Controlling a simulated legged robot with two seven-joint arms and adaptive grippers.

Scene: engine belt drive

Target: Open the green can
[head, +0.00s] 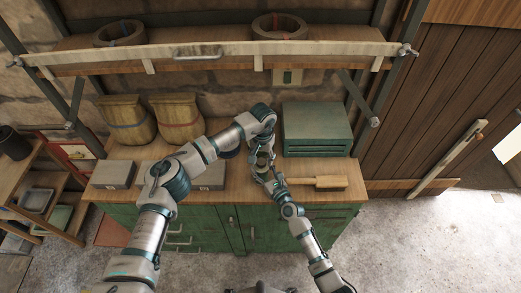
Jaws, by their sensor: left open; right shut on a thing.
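My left arm reaches in over the workbench and bends down, with its open gripper (262,153) above the bench top. My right arm comes up from the bottom right, and its gripper (265,176) is just below the left one in the picture. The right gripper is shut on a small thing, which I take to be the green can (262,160). The can is mostly hidden between the two grippers, and its lid cannot be made out. I cannot tell whether the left fingers touch it.
The wooden bench top (240,181) has green drawers below. A green box (317,130) stands at the back right, and a wooden-handled brush (322,183) lies in front of it. Grey boxes (112,174) and two wooden buckets (177,118) stand left. A shelf (220,66) hangs above.

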